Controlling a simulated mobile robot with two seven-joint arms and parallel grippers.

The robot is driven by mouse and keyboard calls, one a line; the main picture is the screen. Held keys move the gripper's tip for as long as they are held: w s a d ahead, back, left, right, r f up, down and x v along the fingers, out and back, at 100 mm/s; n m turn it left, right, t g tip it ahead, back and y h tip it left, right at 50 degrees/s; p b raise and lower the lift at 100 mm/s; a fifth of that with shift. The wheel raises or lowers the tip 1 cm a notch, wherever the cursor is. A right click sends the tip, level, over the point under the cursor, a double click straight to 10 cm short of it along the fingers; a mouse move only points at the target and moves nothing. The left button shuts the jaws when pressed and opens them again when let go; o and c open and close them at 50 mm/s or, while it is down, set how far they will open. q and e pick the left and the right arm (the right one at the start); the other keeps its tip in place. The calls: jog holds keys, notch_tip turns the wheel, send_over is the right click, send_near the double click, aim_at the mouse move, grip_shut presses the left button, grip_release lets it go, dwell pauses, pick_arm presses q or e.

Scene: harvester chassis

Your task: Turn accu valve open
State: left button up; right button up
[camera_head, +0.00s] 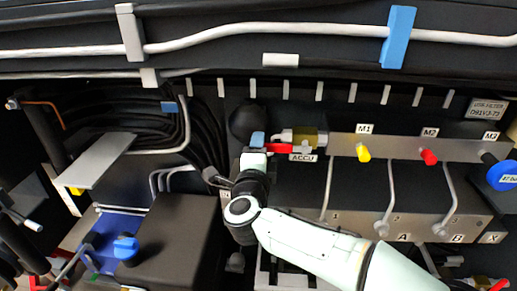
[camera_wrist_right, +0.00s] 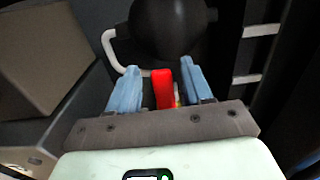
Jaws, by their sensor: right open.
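The accu valve has a red lever handle (camera_head: 281,148) beside the white label "ACCU" (camera_head: 303,157), at the left end of the metal valve strip. Its brass-coloured body (camera_head: 306,137) lies just right of the handle. My right gripper (camera_head: 257,139) is at the left end of the handle, with blue fingers. In the right wrist view the gripper (camera_wrist_right: 159,72) is open, and the red handle (camera_wrist_right: 163,88) stands between the two fingers. A gap shows on both sides of it. My left gripper is not in view.
A black round accumulator (camera_head: 248,121) sits right behind the fingers. Yellow (camera_head: 363,153) and red (camera_head: 429,157) caps stand on the strip to the right. Black hoses (camera_head: 205,140) run left of the gripper. A dark box (camera_head: 180,240) is at lower left.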

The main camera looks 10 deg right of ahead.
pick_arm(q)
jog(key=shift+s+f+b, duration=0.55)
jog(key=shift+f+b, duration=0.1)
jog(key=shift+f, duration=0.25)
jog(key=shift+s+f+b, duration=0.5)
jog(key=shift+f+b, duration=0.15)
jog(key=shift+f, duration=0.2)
pick_arm(e)
jog(key=v, duration=1.2)
jog(key=shift+s, duration=0.1)
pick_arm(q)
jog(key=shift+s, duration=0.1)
